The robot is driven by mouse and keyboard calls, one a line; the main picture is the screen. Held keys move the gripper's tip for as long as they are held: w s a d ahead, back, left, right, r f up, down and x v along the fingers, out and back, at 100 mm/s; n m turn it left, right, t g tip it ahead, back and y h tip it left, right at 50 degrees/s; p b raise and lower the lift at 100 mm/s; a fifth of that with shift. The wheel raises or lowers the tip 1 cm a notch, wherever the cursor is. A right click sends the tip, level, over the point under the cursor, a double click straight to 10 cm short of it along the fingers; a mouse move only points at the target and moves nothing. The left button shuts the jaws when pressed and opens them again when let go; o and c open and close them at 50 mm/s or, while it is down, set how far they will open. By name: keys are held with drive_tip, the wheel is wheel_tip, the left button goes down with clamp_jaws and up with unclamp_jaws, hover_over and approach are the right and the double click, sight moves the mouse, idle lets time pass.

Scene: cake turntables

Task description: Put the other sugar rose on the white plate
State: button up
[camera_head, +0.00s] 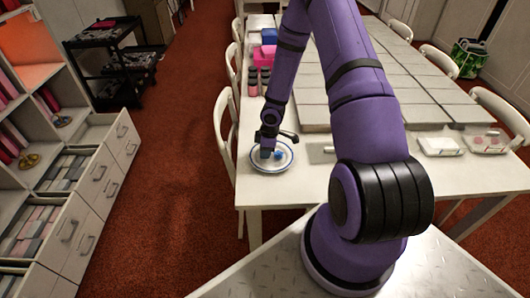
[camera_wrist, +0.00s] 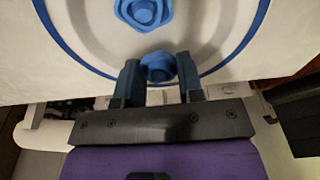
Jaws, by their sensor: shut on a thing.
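The white plate (camera_head: 257,168) with a blue rim lies near the table's front left corner. It fills much of the wrist view (camera_wrist: 205,45). One blue sugar rose (camera_wrist: 144,11) lies on the plate; it shows as a small blue spot in the head view (camera_head: 279,153). My gripper (camera_wrist: 158,72) is shut on another blue sugar rose (camera_wrist: 158,66), between its two fingers, over the plate's near part. I cannot tell whether this held rose touches the plate. In the head view my gripper (camera_head: 267,152) points down over the plate and hides the held rose.
The white table (camera_head: 257,192) has large grey slabs (camera_head: 400,108) over its middle. Pink jars (camera_head: 253,88) and a pink box (camera_head: 264,56) stand behind the plate at left. A clear tray with pink items (camera_head: 485,143) and a white tray (camera_head: 440,146) lie right. Chairs surround the table.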

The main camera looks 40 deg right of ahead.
drive_tip(key=shift+f, duration=0.5)
drive_tip(key=o, duration=0.9)
drive_tip(key=shift+f, duration=0.1)
drive_tip(key=s+a+r+m+t+h, duration=0.1)
drive_tip(key=s+r+m+h, duration=0.2)
drive_tip(key=r, duration=1.6)
drive_tip(key=s+a+r+m+h, duration=0.2)
drive_tip(key=s+r, duration=0.2)
drive_tip(key=r, duration=1.5)
drive_tip(key=s+a+r+m+t+y, duration=0.1)
drive_tip(key=s+a+r+m, duration=0.1)
drive_tip(key=s+r, duration=0.3)
drive_tip(key=s+a+r+m+t+y, duration=0.1)
drive_tip(key=s+a+r, duration=0.3)
drive_tip(key=s, duration=0.4)
drive_tip(key=s+a+r+m+t+y, duration=0.1)
drive_tip(key=s+a+r+m, duration=0.2)
drive_tip(key=s+r, duration=0.3)
drive_tip(key=shift+s+a+y, duration=0.25)
drive_tip(key=shift+a+y, duration=0.05)
drive_tip(key=shift+a, duration=0.3)
